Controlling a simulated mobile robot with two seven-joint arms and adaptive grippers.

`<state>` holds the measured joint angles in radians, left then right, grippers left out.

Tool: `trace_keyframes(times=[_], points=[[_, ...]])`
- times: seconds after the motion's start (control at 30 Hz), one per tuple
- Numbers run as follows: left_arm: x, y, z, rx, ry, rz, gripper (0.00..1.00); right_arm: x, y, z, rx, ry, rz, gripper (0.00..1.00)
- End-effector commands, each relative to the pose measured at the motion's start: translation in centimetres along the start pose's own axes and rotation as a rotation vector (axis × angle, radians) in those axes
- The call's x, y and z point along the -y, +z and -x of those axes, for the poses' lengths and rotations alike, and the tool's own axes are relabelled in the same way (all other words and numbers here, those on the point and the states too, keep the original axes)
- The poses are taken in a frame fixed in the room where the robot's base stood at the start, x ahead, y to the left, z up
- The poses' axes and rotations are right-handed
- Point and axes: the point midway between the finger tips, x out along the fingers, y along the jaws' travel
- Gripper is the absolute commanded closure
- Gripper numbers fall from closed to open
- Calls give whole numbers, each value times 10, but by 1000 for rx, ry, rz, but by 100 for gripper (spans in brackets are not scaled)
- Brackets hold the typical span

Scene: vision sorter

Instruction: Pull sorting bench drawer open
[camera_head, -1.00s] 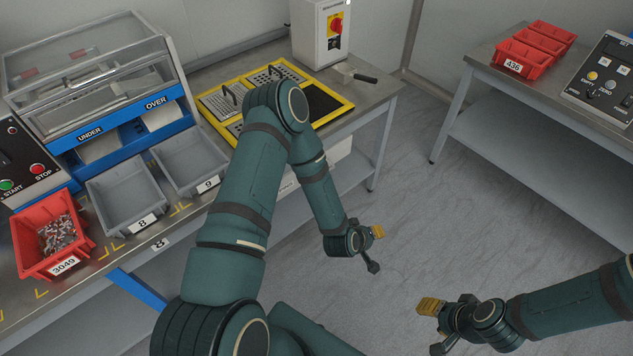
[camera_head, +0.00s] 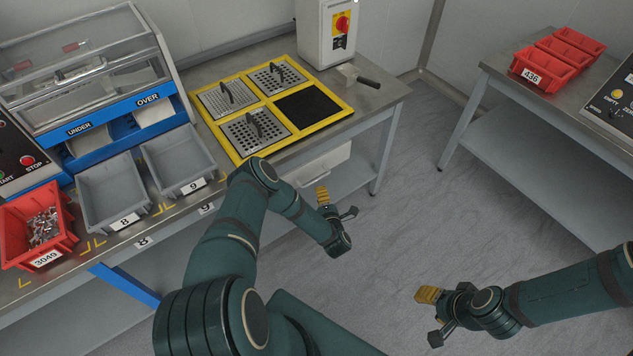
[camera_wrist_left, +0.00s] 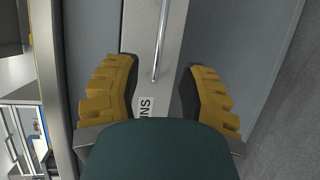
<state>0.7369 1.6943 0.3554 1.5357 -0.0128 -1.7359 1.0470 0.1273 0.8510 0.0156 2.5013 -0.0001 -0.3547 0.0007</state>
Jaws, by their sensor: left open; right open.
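The sorting bench drawer (camera_head: 318,166) has a pale front under the bench's right part in the head view. In the left wrist view its front (camera_wrist_left: 150,60) is a light strip with a metal bar handle (camera_wrist_left: 166,35) and a partly hidden label (camera_wrist_left: 147,106). The drawer looks shut. My left gripper (camera_head: 336,204) is open and empty, in front of and below the drawer in the head view. In the left wrist view its yellow fingers (camera_wrist_left: 160,88) lie either side of the handle's near end, with no contact visible. My right gripper (camera_head: 432,316) is open and empty over the floor.
The bench top carries a yellow frame (camera_head: 236,147) with perforated plates, grey bins (camera_head: 112,195), a red bin of parts (camera_head: 40,232) and a switch box (camera_head: 325,30). A bench leg (camera_head: 384,150) stands right of the drawer. Floor between the benches is clear.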

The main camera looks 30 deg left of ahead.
Motion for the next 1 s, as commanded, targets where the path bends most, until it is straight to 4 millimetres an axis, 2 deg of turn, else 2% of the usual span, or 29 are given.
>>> trace_keyframes(times=[0.03,0.2,0.4,0.6,0.87,0.9,0.97,1.0], points=[[1,-1,-12,-2,4,0,59,-2,0,-5,-2,0,0,53],[1,0,-44,-2,4,-1,59,-5,-1,-13,-6,0,1,53],[1,0,-73,0,2,-1,59,-8,-2,-20,-10,1,1,53],[0,0,-85,1,0,-1,59,-9,-3,-23,-12,1,2,53],[0,0,-86,2,-1,-2,59,-8,-3,-23,-13,1,2,53],[0,0,-86,2,-1,-2,56,-8,-3,-23,-13,1,2,53],[0,0,-86,1,-1,-2,77,-8,-3,-23,-13,1,2,53],[0,0,-86,1,-1,-2,91,-8,-3,-23,-13,1,2,53]])
